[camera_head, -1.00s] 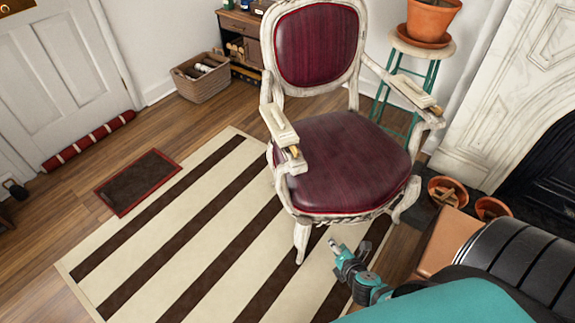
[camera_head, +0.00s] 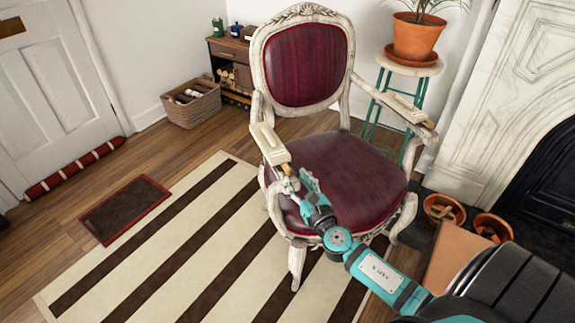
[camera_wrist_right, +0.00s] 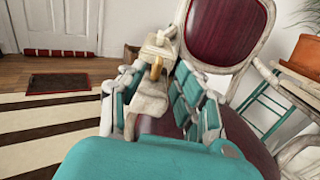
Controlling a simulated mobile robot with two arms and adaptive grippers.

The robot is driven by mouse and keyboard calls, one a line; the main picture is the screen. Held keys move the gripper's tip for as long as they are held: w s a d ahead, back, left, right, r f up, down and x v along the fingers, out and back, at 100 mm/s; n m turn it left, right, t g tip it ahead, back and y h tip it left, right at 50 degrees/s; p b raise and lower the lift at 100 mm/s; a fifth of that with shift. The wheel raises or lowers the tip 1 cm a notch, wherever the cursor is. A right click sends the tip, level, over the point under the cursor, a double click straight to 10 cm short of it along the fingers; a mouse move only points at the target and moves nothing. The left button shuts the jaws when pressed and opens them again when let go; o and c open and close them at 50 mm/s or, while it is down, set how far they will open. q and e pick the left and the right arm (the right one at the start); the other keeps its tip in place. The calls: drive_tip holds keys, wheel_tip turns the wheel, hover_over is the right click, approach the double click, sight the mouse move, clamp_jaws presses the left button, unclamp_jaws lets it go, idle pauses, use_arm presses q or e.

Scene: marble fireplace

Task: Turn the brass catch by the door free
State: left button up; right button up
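The white panelled door (camera_head: 50,85) stands at the far left, with a brass-coloured fitting (camera_head: 11,27) on it at the picture's top edge. I cannot make out a separate catch by the door. A small brass-coloured piece (camera_wrist_right: 156,68) sits at the front end of the chair's left armrest (camera_head: 268,143). My right gripper (camera_head: 298,180) is at that armrest's front end. In the right wrist view its two fingers stand apart, with the armrest's front between them; whether they touch it is unclear. My left gripper is not in view.
The white-framed chair with a dark red seat (camera_head: 345,168) stands on a striped rug (camera_head: 150,240). A wicker basket (camera_head: 190,105), a low cabinet (camera_head: 229,62), a plant stand (camera_head: 408,68) and terracotta pots (camera_head: 443,208) surround it. The floor before the door is mostly free.

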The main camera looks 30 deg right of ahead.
sight(290, 171)
drive_tip(key=w, duration=0.4)
drive_tip(key=w+d, duration=0.1)
drive_tip(key=w, duration=0.1)
drive_tip(key=shift+w, duration=0.4)
